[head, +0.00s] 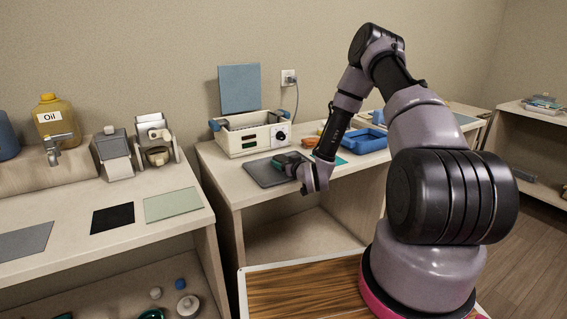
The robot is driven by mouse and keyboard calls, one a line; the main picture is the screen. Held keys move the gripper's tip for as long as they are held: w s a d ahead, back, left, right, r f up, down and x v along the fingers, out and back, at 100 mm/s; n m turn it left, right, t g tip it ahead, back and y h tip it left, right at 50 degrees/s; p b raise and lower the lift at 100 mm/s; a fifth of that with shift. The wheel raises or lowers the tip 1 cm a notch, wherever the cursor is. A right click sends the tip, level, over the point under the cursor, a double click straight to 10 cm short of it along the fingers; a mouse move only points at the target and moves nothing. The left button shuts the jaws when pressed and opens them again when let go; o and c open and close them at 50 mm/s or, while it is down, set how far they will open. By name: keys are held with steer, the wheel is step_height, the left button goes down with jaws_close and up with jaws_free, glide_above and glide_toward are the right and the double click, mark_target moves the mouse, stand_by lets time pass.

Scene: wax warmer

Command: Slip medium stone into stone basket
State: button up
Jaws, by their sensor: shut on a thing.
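My gripper (289,163) is over the dark grey mat (262,173) on the middle counter, in front of the white warmer (250,134). It is shut on a small, dark greenish thing at its tips. The thing is largely hidden by the fingers, and I cannot tell for sure that it is the medium stone. I cannot make out a stone basket for certain. A blue open tray (364,141) stands to the right on the same counter, partly hidden behind my arm.
A small orange dish (309,142) sits right of the warmer. On the left counter are an oil jug (56,119), two grey devices and flat mats. A gap separates the two counters. The lower left shelf holds several small items, including a blue ball (180,284).

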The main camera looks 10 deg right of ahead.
mark_target(294, 179)
steer(key=shift+f, duration=0.65)
stand_by(0.6)
steer(key=o, duration=1.6)
steer(key=shift+v, duration=4)
steer(key=shift+d, duration=0.1)
